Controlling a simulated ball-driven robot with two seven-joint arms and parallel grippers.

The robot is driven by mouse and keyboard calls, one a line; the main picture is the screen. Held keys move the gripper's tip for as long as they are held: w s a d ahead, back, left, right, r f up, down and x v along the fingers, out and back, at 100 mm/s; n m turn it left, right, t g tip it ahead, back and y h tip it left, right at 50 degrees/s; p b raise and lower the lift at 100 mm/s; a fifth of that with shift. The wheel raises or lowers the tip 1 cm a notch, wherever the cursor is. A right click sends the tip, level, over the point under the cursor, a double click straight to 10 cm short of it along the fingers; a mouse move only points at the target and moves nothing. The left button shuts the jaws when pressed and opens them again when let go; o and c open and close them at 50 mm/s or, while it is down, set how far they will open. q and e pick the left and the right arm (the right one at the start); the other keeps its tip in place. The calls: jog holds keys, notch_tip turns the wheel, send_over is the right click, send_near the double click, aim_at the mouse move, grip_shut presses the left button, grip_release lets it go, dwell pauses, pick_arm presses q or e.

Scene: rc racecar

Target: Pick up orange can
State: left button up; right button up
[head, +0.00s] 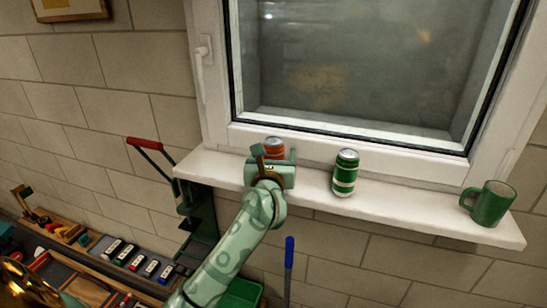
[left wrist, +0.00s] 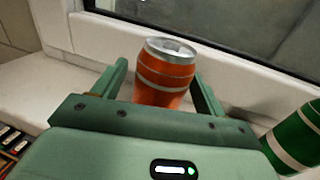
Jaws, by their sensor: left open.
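The orange can (head: 274,147) stands upright on the white window sill, mostly hidden behind my gripper in the head view. In the left wrist view the orange can (left wrist: 164,76) has a silver top and pale bands, and its base is hidden by the gripper body. My left gripper (head: 273,156) is at the sill in front of the can. In the left wrist view my left gripper (left wrist: 160,78) is open, with one finger on each side of the can and visible gaps between fingers and can. My right gripper is not in view.
A green can (head: 345,173) stands on the sill (head: 400,208) right of the orange can. A green mug (head: 488,204) is near the sill's right end. The window (head: 340,70) rises behind. A red-handled tool (head: 147,145) stands left, above a bench with small items.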

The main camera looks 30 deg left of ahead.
pick_arm(q)
jog(key=c, duration=1.1)
jog(key=shift+o, duration=0.2)
